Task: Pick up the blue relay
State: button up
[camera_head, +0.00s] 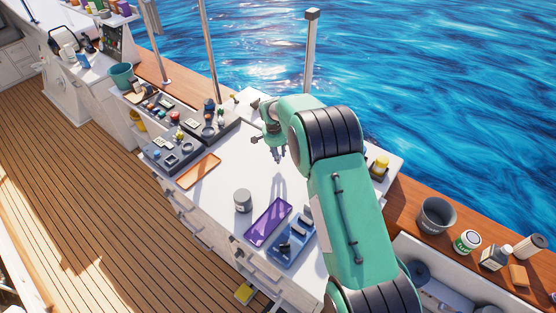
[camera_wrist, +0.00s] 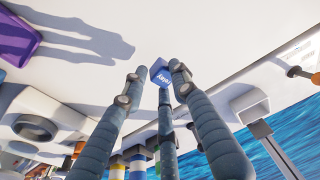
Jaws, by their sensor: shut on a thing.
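The blue relay (camera_wrist: 163,76) shows in the wrist view as a small blue block with "relay" lettering on one face. My gripper (camera_wrist: 160,84) is shut on it, and the relay sits between the fingertips. The gripper's shadow falls on the white worktop, apart from the fingers, so the relay is held above the surface. In the head view my gripper (camera_head: 279,157) points down over the back part of the white worktop (camera_head: 225,180). The relay is too small to make out there.
A purple tray (camera_head: 267,222), a blue tray (camera_head: 285,256) with dark items, a grey tin (camera_head: 243,201) and an orange tray (camera_head: 198,172) lie on the worktop. Dark organisers (camera_head: 172,155) with small parts stand at the left. A post (camera_head: 310,55) rises behind my arm.

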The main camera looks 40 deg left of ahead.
jog(key=s+d, duration=0.3)
jog(key=d, duration=0.1)
jog(key=s+d+r, duration=0.1)
jog(key=s+d, duration=0.3)
jog(key=s+d+b, duration=0.1)
jog(key=s+d, duration=0.2)
jog(key=d, duration=0.1)
jog(key=shift+s+r, duration=0.15)
jog(key=shift+s, duration=0.15)
dwell(0.5)
jog(key=shift+s+r, duration=0.1)
jog(key=shift+s, duration=0.05)
